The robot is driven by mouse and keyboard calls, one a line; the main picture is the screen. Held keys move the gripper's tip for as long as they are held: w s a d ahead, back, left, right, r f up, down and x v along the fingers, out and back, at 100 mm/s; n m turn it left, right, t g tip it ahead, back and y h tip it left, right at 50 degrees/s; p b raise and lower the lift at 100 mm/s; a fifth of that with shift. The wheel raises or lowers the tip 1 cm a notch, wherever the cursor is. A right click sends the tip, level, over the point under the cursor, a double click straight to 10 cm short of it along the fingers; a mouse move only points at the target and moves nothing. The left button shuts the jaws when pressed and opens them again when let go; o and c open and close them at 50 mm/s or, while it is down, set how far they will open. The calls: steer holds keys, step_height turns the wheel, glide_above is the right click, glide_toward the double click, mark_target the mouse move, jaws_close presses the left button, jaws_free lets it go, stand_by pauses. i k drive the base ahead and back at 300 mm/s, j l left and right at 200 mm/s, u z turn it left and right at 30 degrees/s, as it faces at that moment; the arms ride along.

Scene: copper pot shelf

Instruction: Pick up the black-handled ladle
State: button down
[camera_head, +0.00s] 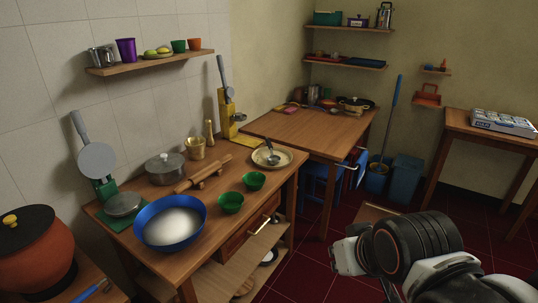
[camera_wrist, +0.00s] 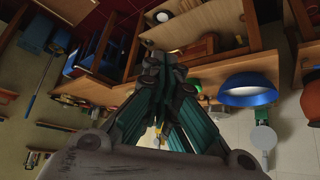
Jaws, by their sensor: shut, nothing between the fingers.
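The ladle (camera_head: 273,157) has a dark handle and rests in a shallow pale dish (camera_head: 286,163) on the wooden worktable. Its handle points up and back. My gripper (camera_wrist: 165,58) shows in the wrist view with its dark and teal fingers drawn together and nothing between them. My arm is at the lower right of the head view, in front of the worktable and apart from the ladle. I cannot make out the ladle in the wrist view.
On the worktable (camera_head: 152,192) are a blue bowl (camera_head: 145,236), two green bowls (camera_head: 231,203), a rolling pin (camera_head: 203,175) and a lidded pot (camera_head: 165,168). A second table (camera_head: 300,131) adjoins behind. Red floor (camera_head: 318,270) lies open between the worktable and my arm.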

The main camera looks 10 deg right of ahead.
mark_target(272, 159)
steer(key=i+l+u, duration=0.5)
steer(key=i+l, duration=0.2)
steer(key=i, duration=0.45)
steer(key=i+l+u, duration=0.5)
steer(key=i+l, duration=0.5)
steer(key=l, duration=0.15)
steer(key=j, duration=0.15)
